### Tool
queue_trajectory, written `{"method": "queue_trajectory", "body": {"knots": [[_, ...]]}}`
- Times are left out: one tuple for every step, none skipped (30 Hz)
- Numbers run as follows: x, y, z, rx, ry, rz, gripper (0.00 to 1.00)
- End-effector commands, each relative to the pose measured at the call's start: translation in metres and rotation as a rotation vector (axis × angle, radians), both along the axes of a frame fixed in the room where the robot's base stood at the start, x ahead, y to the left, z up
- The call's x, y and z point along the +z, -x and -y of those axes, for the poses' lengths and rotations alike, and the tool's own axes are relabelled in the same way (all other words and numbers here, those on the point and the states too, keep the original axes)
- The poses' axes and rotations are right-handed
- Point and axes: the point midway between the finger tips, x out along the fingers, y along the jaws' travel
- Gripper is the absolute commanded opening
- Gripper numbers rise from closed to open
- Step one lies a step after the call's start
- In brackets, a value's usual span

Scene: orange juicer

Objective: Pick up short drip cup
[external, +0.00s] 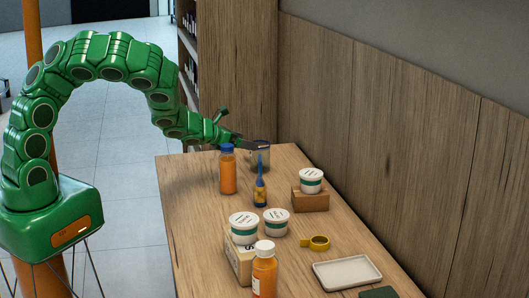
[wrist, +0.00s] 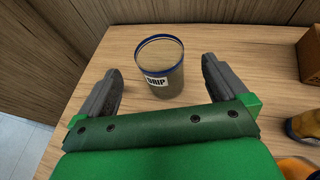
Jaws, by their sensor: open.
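The short drip cup (wrist: 160,68) is a clear grey cup with a blue rim and a white label reading "DRIP". It stands upright on the wooden table in the wrist view, ahead of my gripper and between the lines of its two fingers. My gripper (wrist: 158,82) is open, with a dark finger on each side and the cup's near part between the tips. I see no clear contact. In the external view the cup (external: 262,155) stands at the table's far end, with my gripper (external: 252,146) at its left, partly covering it.
A wooden wall borders the right.

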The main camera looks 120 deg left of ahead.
Motion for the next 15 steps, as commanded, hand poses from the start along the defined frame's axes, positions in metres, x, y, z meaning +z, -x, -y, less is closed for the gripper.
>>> {"method": "queue_trajectory", "body": {"knots": [[-0.001,0.000,-0.001,-0.001,0.000,0.000,1.00],[-0.002,-0.001,-0.002,-0.001,-0.001,0.000,1.00],[-0.003,-0.002,-0.004,-0.002,-0.001,0.000,1.00],[-0.003,-0.003,-0.005,-0.002,-0.001,0.000,1.00],[-0.004,-0.004,-0.007,-0.002,0.000,0.000,1.00],[-0.006,-0.006,-0.009,-0.002,0.001,0.000,1.00],[-0.007,-0.006,-0.011,-0.001,0.002,0.000,1.00],[-0.008,-0.007,-0.013,0.000,0.002,0.000,1.00],[-0.010,-0.007,-0.015,0.001,0.003,-0.001,1.00],[-0.010,-0.008,-0.017,0.001,0.003,-0.001,1.00],[-0.011,-0.009,-0.018,0.001,0.003,-0.001,1.00],[-0.011,-0.010,-0.019,0.001,0.003,-0.001,1.00],[-0.012,-0.011,-0.020,0.000,0.003,-0.001,1.00],[-0.012,-0.011,-0.021,0.000,0.002,0.000,1.00],[-0.012,-0.012,-0.023,0.000,0.002,0.000,1.00]]}}
